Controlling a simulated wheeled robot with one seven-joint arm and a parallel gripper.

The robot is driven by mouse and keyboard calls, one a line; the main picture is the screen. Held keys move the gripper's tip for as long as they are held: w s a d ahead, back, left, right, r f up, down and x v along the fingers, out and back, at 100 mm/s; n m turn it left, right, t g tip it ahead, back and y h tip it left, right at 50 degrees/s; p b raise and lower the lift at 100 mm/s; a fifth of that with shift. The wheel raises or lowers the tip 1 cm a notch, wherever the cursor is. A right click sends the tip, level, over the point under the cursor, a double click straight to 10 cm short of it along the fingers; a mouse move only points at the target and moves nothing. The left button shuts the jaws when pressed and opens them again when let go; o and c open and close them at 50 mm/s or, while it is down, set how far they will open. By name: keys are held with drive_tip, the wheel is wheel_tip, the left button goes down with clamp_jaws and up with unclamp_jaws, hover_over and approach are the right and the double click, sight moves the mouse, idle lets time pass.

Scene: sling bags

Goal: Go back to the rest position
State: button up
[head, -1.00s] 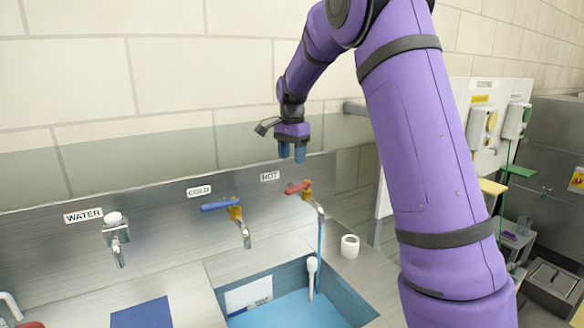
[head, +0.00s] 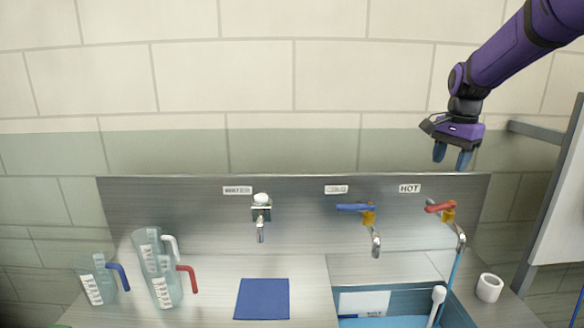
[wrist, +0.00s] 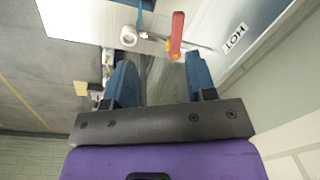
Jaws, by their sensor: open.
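My gripper (head: 452,156) is at the right of the head view, in the air above the red-handled HOT tap (head: 441,206). Its two blue fingers point down, stand apart and hold nothing. In the wrist view my gripper (wrist: 160,85) also shows its fingers spread with a gap between them. The red tap handle (wrist: 176,36) lies beyond the fingertips there, apart from them. My purple arm reaches in from the upper right of the head view.
A sink (head: 400,322) sits below the taps, with a white cup-like ring (head: 489,287) to its right. A blue-handled COLD tap (head: 356,208) and a WATER tap (head: 261,215) are further left. Jugs (head: 166,285) stand at the left by a blue mat (head: 262,299).

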drive_tip(key=s+a+r+n+t, duration=0.1)
drive_tip(key=s+a+r+n, duration=0.2)
drive_tip(key=s, duration=0.6)
drive_tip(key=s+a+r+n+t, duration=0.1)
drive_tip(key=s+a+r+n, duration=0.2)
drive_tip(key=s, duration=0.6)
drive_tip(key=s+a+f+n+t, duration=0.1)
drive_tip(key=s+f+n, duration=0.1)
drive_tip(key=s, duration=0.5)
drive_tip(key=s+a+f+n+t, duration=0.1)
drive_tip(key=s+n, duration=0.3)
drive_tip(key=s, duration=0.4)
drive_tip(key=shift+a+f+t, duration=0.3)
drive_tip(key=shift+f, duration=0.35)
